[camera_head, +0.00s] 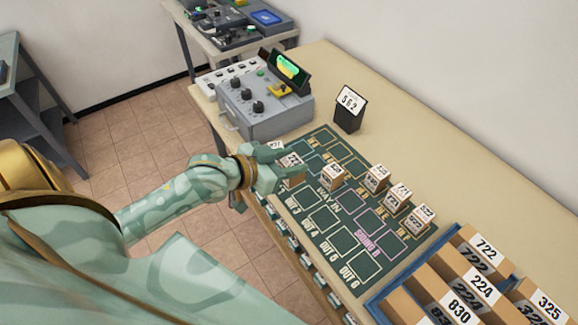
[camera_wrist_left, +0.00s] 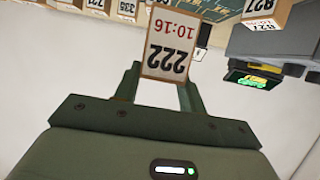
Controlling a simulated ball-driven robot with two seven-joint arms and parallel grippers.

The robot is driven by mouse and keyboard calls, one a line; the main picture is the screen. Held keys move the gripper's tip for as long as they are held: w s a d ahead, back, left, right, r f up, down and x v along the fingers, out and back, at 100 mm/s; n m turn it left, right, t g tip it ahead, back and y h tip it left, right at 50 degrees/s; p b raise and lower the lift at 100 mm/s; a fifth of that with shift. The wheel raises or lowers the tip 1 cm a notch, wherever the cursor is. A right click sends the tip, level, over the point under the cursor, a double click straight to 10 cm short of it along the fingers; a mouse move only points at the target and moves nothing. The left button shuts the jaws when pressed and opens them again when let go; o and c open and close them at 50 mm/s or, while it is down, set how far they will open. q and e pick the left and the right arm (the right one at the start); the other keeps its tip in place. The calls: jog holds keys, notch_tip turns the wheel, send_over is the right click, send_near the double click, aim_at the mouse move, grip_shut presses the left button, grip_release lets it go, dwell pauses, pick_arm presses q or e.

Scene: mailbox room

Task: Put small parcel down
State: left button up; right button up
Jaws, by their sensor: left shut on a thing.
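My left gripper (camera_head: 279,162) is shut on a small parcel (camera_head: 292,160) with a white top label. In the left wrist view the parcel (camera_wrist_left: 170,45) sits between the fingers (camera_wrist_left: 158,88), and its label reads 222 and 10:16. In the head view, the gripper and parcel are at the upper left part of the green marked mat (camera_head: 318,235). I cannot tell whether the parcel touches the mat. My right gripper is not in view.
Several small labelled parcels (camera_head: 377,178) stand in a row on the mat, right of my gripper. A grey machine with knobs (camera_head: 262,108) and a black 562 sign (camera_head: 348,110) stand behind. A blue-edged tray of numbered boxes (camera_head: 389,292) is at lower right. Marked mat squares toward the front are bare.

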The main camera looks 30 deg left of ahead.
aim_at(289, 157)
pick_arm(q)
jog(key=w+a+f+b, duration=0.1)
jog(key=w+f, duration=0.1)
jog(key=f, duration=0.1)
jog(key=w+a+f+b, duration=0.1)
jog(key=w+f+b, duration=0.1)
jog(key=f, duration=0.1)
jog(key=w+a+f+b, duration=0.2)
jog(key=f, duration=0.2)
jog(key=o, duration=1)
jog(key=shift+s+a+r, duration=0.1)
jog(key=shift+s+r, duration=0.05)
jog(key=shift+s, duration=0.05)
jog(key=p+v, duration=0.3)
jog(key=v, duration=0.8)
jog(key=shift+s+a, duration=0.15)
jog(key=shift+s, duration=0.15)
